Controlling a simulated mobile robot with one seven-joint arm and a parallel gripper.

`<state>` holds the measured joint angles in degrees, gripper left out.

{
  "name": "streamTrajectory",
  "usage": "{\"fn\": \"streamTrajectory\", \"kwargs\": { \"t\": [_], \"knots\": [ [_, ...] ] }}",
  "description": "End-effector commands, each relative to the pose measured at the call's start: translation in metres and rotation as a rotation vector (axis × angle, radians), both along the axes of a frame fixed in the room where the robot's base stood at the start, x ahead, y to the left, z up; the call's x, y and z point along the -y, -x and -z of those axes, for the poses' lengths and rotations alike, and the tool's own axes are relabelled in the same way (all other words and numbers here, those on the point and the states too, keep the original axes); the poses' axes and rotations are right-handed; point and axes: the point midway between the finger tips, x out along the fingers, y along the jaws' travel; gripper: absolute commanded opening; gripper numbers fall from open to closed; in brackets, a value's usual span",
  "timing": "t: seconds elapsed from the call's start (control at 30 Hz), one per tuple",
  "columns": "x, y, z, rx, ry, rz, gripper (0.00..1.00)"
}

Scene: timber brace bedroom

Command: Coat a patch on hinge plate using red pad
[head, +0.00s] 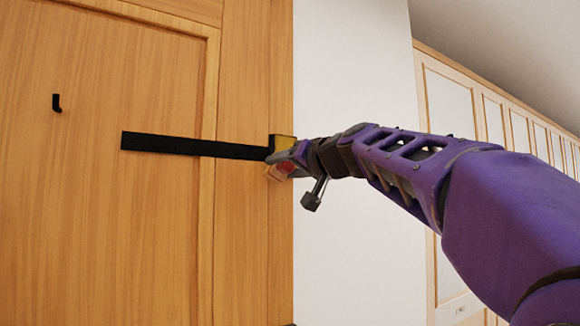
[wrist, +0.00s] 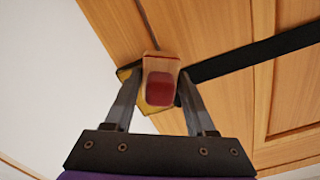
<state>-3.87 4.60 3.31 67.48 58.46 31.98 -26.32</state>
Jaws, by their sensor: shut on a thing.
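The hinge plate is a long black strap (head: 190,146) across the wooden door, with a yellow patch (head: 283,141) at its right end. In the wrist view the strap (wrist: 250,57) runs to the right, and yellow (wrist: 125,74) shows behind the pad. My gripper (head: 279,163) is at the strap's right end. In the wrist view my gripper (wrist: 158,82) is shut on the red pad (wrist: 161,88), a red block with a tan part. The pad overlaps the strap's end; I cannot tell whether they touch.
The wooden door (head: 120,210) fills the left, with a small black hook (head: 56,103) on it. A white wall (head: 355,240) lies right of the door. Pale panelled cabinets (head: 452,115) stand at the far right. The space below my arm looks clear.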

Motion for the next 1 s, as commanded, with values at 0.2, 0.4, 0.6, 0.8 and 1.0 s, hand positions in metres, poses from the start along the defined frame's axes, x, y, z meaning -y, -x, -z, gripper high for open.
{"fn": "streamTrajectory", "kwargs": {
  "t": [0.2,0.4,0.6,0.8,1.0],
  "knots": [
    [-0.003,-0.004,-0.001,0.000,0.000,-0.001,0.11],
    [-0.005,-0.007,-0.001,0.000,0.000,0.000,0.11],
    [-0.007,-0.010,-0.001,0.000,0.000,0.000,0.11],
    [-0.001,-0.014,0.001,-0.001,-0.001,0.002,0.11],
    [0.015,-0.024,0.001,0.001,0.000,0.003,0.11]
  ]
}}
